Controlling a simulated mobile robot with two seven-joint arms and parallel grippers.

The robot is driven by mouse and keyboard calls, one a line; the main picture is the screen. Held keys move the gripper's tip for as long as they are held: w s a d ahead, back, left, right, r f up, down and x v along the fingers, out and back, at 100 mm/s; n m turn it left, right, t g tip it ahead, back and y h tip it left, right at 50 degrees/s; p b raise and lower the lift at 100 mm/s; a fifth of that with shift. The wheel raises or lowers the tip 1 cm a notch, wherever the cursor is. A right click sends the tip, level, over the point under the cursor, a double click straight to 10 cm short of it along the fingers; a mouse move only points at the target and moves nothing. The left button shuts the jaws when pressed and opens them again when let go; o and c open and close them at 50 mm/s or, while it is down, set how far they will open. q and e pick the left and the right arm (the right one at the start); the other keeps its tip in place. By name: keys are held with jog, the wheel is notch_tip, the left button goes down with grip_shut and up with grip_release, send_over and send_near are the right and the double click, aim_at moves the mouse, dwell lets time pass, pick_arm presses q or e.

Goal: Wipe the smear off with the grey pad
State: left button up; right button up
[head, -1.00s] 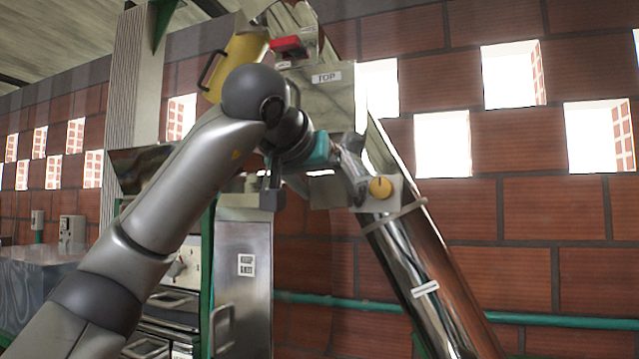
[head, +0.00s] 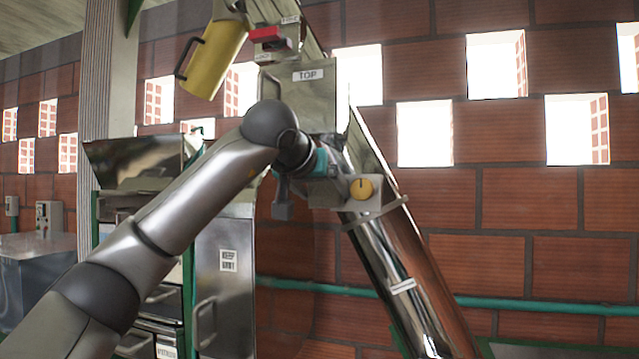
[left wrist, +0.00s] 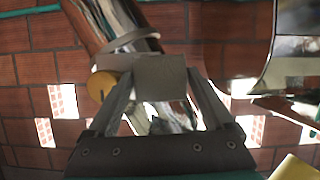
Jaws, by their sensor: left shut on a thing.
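My left gripper (head: 336,178) is in front of the shiny slanted elevator tube (head: 385,250), just left of the yellow knob (head: 361,188). In the left wrist view, my left gripper (left wrist: 160,85) is shut on a grey block, which looks like the grey pad (left wrist: 160,72). The tube (left wrist: 92,28) and knob (left wrist: 101,86) show behind it. I cannot tell whether the pad touches the tube. The tube has dark streaks and reflections, and I cannot single out the smear. My right gripper is not in view.
A box marked TOP (head: 307,92) and a red part (head: 267,34) sit above the gripper. A yellow container (head: 213,60) hangs at upper left. A metal cabinet (head: 228,290) stands behind my left arm. A green pipe (head: 540,304) runs along the brick wall at right.

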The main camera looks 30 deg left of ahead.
pick_arm(q)
jog(key=shift+w+a+p, duration=0.15)
jog(key=shift+w+p, duration=0.45)
jog(key=shift+p, duration=0.05)
dwell(0.7)
jog(key=shift+r, duration=0.1)
